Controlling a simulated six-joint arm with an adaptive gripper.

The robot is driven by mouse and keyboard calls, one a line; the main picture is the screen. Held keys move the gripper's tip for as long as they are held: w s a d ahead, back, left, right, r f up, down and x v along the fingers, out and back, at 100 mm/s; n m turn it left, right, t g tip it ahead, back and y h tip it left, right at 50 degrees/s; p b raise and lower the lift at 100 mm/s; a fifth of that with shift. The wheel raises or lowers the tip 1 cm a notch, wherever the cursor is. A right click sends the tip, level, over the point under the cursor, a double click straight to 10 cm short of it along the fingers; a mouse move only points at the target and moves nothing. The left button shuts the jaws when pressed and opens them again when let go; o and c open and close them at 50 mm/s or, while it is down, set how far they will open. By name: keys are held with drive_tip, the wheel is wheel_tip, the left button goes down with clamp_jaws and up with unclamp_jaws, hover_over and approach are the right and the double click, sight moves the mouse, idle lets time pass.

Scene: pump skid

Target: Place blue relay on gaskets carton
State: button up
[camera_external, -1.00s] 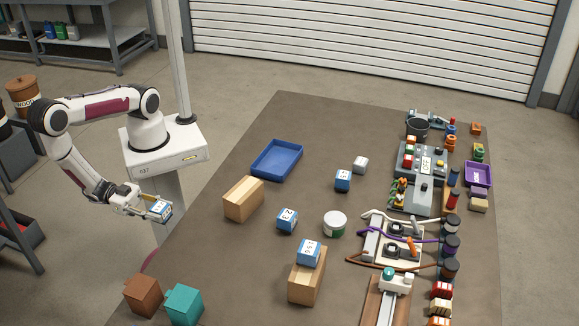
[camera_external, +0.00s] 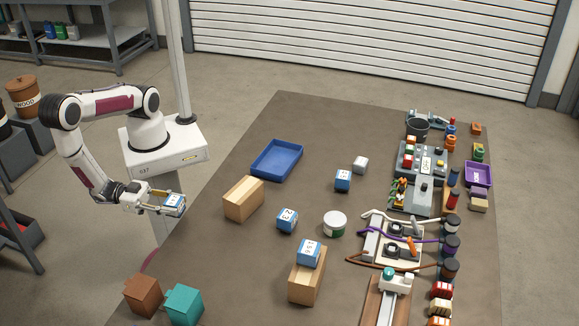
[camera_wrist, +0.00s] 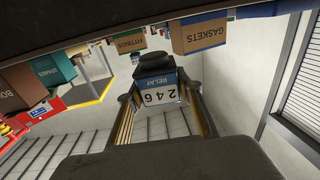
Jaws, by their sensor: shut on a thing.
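The blue relay (camera_wrist: 158,88), a blue block with a white label reading 246, is held between the fingers of my gripper (camera_external: 168,204). In the external view the relay (camera_external: 174,201) is in the air off the table's left edge. The gaskets carton (camera_wrist: 198,36) shows its printed name in the wrist view, upside down. By layout it appears to be the tan carton (camera_external: 243,199) at the table's left side, right of my gripper. Its top is bare.
Another tan carton (camera_external: 306,279) bears a blue block. A blue tray (camera_external: 277,160) lies behind the gaskets carton. Brown (camera_external: 142,296) and teal (camera_external: 184,305) boxes stand at the front left. More blue blocks (camera_external: 287,220) and a white-lidded tub (camera_external: 335,224) stand mid-table.

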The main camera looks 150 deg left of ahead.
drive_tip(key=w+a+r+n+g+y, duration=0.25)
drive_tip(key=a+r+g, duration=0.4)
drive_tip(key=a, duration=0.75)
wheel_tip(320, 180, up, 9)
drive_tip(key=t, duration=0.2)
hover_over(242, 189)
drive_tip(key=shift+n, duration=0.45)
drive_tip(key=shift+f, duration=2.85)
drive_tip(key=shift+f, duration=0.15)
drive_tip(key=shift+f, duration=1.95)
drive_tip(key=shift+f, duration=0.15)
